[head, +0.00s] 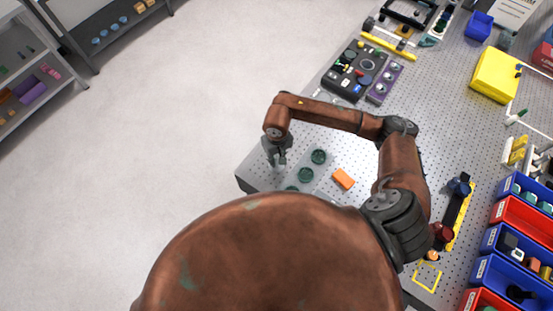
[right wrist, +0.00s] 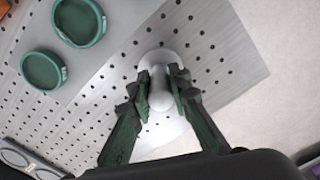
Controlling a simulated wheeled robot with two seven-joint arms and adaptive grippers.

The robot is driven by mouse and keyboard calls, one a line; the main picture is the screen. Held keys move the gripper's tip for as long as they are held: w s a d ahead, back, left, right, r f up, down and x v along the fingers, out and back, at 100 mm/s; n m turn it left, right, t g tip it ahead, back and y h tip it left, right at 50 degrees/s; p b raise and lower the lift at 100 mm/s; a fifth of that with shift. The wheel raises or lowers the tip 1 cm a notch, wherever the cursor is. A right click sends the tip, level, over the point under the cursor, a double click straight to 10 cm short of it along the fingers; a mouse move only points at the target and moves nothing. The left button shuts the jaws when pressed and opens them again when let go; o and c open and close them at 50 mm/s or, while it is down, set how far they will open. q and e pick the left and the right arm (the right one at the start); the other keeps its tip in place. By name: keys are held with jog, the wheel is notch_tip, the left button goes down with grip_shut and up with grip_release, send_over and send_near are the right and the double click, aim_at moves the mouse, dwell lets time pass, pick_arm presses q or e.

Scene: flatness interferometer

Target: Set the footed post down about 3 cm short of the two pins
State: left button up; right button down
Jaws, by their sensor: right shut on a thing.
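My right gripper (head: 278,156) is over the near left corner of the perforated table in the head view. In the right wrist view my right gripper (right wrist: 160,88) is shut on the footed post (right wrist: 160,98), a pale grey rounded piece between the two dark green fingers. A wider pale disc shows beyond the fingertips, and I cannot tell whether it touches the surface. I cannot make out the two pins in either view. My left gripper is not in view.
Green round cups (head: 318,157) stand in a row on a grey strip beside the gripper; two cups (right wrist: 80,20) show in the wrist view. An orange block (head: 343,178) lies to their right. The table edge is close to the gripper. Blue and red bins (head: 520,216) line the right.

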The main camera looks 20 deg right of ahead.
jog(key=shift+f, duration=0.15)
jog(key=c, duration=1.8)
grip_release()
